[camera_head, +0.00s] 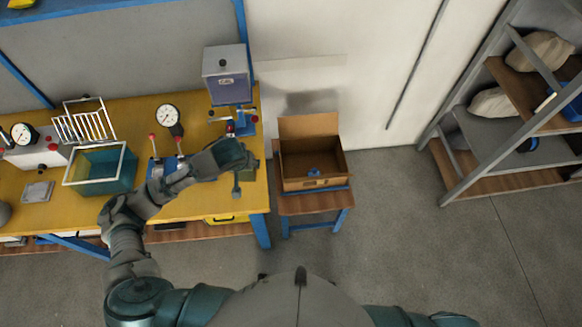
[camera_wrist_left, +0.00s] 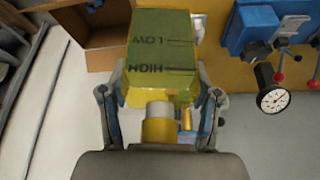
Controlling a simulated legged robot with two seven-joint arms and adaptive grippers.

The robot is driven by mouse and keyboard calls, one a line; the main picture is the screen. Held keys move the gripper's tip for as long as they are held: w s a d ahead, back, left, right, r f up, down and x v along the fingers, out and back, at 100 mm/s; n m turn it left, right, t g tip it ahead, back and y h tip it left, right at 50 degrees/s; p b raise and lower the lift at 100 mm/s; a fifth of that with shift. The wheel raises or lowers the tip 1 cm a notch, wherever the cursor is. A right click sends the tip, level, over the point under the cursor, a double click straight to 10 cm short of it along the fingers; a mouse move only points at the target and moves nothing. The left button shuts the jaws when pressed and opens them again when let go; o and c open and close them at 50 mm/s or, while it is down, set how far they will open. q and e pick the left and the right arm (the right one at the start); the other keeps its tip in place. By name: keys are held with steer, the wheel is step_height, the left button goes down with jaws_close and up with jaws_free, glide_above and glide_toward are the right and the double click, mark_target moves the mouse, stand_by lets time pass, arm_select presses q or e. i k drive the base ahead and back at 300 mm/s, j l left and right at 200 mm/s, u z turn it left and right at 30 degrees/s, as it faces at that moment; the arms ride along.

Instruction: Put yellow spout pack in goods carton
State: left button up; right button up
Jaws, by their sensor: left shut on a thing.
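The yellow spout pack (camera_wrist_left: 160,62) is a boxy, olive-yellow pack with dark LOW and HIGH marks and a pale round spout, in the left wrist view. My left gripper (camera_wrist_left: 160,100) is shut on it, one finger on each side. In the head view my left gripper (camera_head: 240,182) is over the right end of the yellow bench, left of the carton; the hand mostly hides the pack there. The goods carton (camera_head: 316,184) is an open brown box with a raised back flap, on a small stand. Its edge also shows in the left wrist view (camera_wrist_left: 100,60). My right gripper is out of view.
The yellow bench (camera_head: 130,110) carries a teal bin (camera_head: 100,184), a wire rack (camera_head: 82,122), a gauge (camera_head: 168,115) and a grey-blue box (camera_head: 227,75). A shelf rack (camera_head: 480,150) stands right. Floor between is clear.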

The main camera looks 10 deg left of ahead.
mark_target(315, 158)
steer(key=i+l+u, duration=0.2)
steer(key=i+l, duration=0.2)
steer(key=l, duration=0.2)
steer(key=i+l+u, duration=0.2)
steer(key=i+l, duration=0.15)
steer(key=l, duration=0.25)
steer(key=i+l+u, duration=0.1)
steer(key=l, duration=0.25)
steer(key=i+l+u, duration=0.1)
steer(key=i+l, duration=0.15)
steer(key=i+l+u, duration=0.1)
steer(key=l, duration=0.35)
